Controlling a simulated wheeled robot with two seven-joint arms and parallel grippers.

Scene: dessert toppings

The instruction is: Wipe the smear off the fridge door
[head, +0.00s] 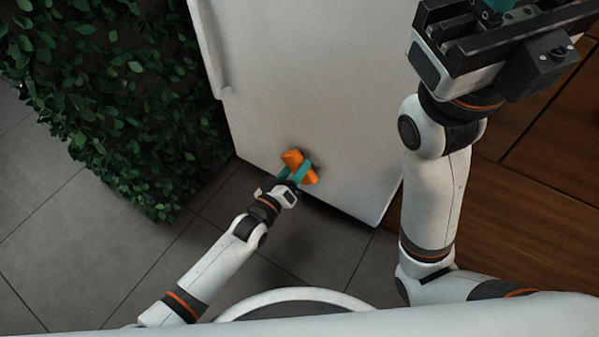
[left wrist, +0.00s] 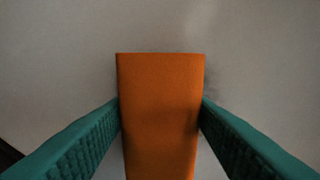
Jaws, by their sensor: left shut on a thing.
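The white fridge door (head: 300,80) fills the upper middle of the head view, and its pale surface (left wrist: 60,60) is behind everything in the left wrist view. My left gripper (head: 298,172) is shut on an orange block, likely a sponge (head: 292,158), near the door's lower part. In the left wrist view the sponge (left wrist: 160,110) sits between the two teal fingers, its far end at or close to the door; contact cannot be told.
A leafy green hedge (head: 100,90) stands left of the fridge. The door handle (head: 210,50) runs along the door's left edge. Brown wood panels (head: 540,150) are at the right. Grey floor tiles (head: 60,240) are clear at the lower left.

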